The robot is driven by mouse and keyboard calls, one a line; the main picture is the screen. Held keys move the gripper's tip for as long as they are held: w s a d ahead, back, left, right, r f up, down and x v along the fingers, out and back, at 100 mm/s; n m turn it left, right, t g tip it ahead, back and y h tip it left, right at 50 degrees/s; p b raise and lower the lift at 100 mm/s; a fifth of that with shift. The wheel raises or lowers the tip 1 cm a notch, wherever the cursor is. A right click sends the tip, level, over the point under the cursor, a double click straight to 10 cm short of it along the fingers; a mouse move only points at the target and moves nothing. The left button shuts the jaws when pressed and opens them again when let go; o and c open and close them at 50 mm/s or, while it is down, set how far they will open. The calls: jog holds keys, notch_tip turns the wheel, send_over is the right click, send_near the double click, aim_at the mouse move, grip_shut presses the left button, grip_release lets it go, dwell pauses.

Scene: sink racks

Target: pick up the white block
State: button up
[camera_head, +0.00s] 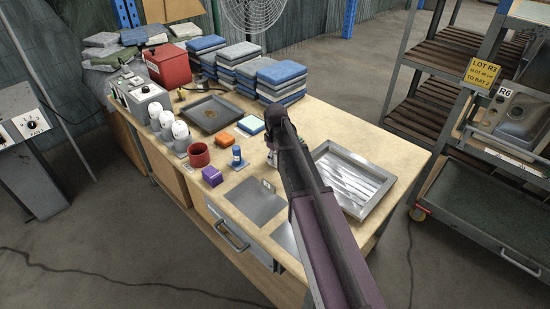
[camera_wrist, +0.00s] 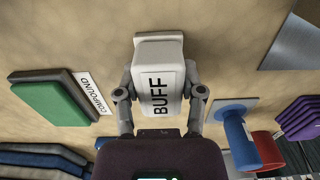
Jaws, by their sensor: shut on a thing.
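The white block (camera_wrist: 158,52), with a label reading BUFF, is between the fingers of my gripper (camera_wrist: 160,80) in the wrist view. Both grey fingers press on its sides, so the gripper is shut on it. The tabletop shows behind the block; I cannot tell whether the block touches it. In the head view my gripper (camera_head: 272,158) is mostly covered by my dark arm over the workbench (camera_head: 330,118), and I do not make out the block there.
A green block (camera_wrist: 50,102) with a COMPOUND label is left in the wrist view; a blue spool-like piece (camera_wrist: 234,130) and a red cup (camera_wrist: 267,150) are right. In the head view, a metal tray (camera_head: 390,186) is right of my arm. Folded cloth stacks (camera_head: 280,72) stand behind.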

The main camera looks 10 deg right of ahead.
aim_at(275, 154)
jog(key=shift+r+p, duration=4.75)
jog(key=shift+r, duration=0.05)
jog(key=o, duration=0.6)
jog(key=shift+c, duration=0.2)
jog(key=c, duration=0.4)
